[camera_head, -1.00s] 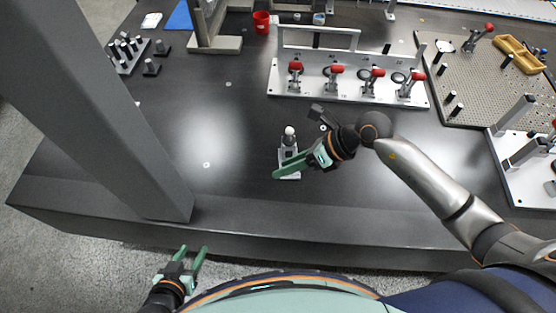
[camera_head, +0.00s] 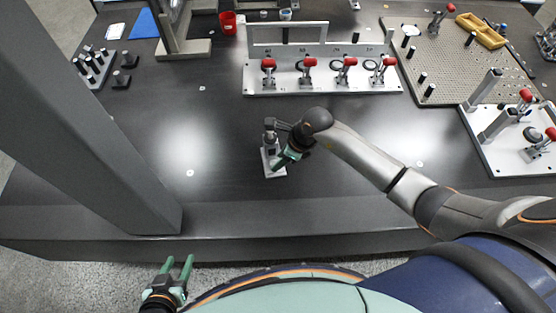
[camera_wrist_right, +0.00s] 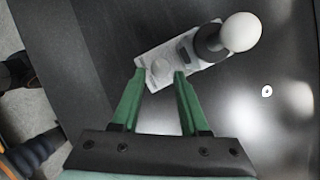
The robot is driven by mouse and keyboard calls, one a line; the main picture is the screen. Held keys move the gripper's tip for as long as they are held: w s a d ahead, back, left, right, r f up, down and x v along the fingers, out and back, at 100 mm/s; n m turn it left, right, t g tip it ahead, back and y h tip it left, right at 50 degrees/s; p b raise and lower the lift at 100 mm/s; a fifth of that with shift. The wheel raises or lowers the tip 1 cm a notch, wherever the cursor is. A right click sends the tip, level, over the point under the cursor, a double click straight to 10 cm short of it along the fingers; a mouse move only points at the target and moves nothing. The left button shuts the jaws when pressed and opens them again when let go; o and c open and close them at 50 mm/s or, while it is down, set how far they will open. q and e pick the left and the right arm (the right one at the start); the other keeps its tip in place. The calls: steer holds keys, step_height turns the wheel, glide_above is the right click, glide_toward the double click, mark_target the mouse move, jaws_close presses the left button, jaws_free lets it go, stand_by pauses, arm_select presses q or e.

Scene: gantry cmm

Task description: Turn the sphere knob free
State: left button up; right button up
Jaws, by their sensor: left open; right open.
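A small pale fixture plate (camera_head: 275,170) stands on the dark table near its front edge. In the right wrist view, the plate (camera_wrist_right: 149,54) carries a white sphere (camera_wrist_right: 241,31) on a dark neck at its far end. My left gripper (camera_head: 178,261) is open and empty, off the table's front edge.
A thick grey column (camera_head: 90,120) rises at left. Behind the plate is a rack with several red-tipped clamps (camera_head: 308,63). A perforated board (camera_head: 450,60) and a white clamp plate (camera_head: 520,160) lie at right. The table left of the plate is clear.

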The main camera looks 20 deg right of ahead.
steer(key=shift+x, duration=0.85)
jaws_close()
